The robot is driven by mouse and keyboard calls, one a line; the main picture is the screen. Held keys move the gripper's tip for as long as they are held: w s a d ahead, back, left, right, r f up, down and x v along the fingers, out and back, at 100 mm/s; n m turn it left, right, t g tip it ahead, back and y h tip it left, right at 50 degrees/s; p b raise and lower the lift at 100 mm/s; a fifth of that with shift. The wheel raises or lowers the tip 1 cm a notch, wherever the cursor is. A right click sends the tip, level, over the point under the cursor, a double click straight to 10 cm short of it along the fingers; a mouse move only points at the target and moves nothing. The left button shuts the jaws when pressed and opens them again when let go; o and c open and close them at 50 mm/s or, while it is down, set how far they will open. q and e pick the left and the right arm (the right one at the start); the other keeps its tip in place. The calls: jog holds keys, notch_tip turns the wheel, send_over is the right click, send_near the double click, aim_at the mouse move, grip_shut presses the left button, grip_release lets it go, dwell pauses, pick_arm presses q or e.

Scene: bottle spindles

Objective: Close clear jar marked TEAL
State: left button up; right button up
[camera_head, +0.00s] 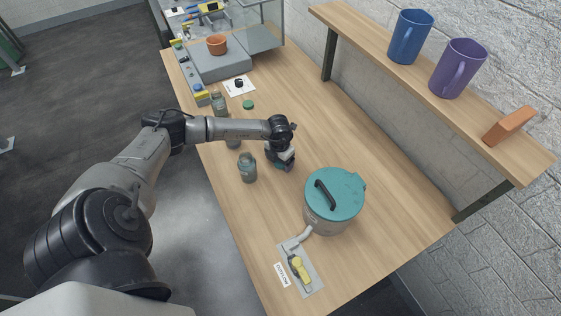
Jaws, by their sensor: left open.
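Several small grey-green clear jars stand in a row along the table's left edge. The nearest jar (247,169) is upright, just left of my left gripper (282,163). A middle jar (233,139) is partly hidden by my left arm, and a farther jar (219,104) stands behind it. I cannot read a TEAL mark on any jar. My left gripper is open and points down, low over the table. A small teal patch shows at its fingertips; I cannot tell whether it is a cap. A green round cap (248,104) lies on the table farther back. My right gripper is out of view.
A large pot with a teal lid (336,193) stands at the front right of the gripper. A plate with a yellow-handled valve (299,267) lies before it. A wooden shelf (400,80) with mugs overhangs the right side. The table's middle (330,130) is clear.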

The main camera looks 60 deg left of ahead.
pick_arm(q)
jog(key=shift+f, duration=0.25)
jog(key=c, duration=1)
jog(key=shift+r, duration=5.05)
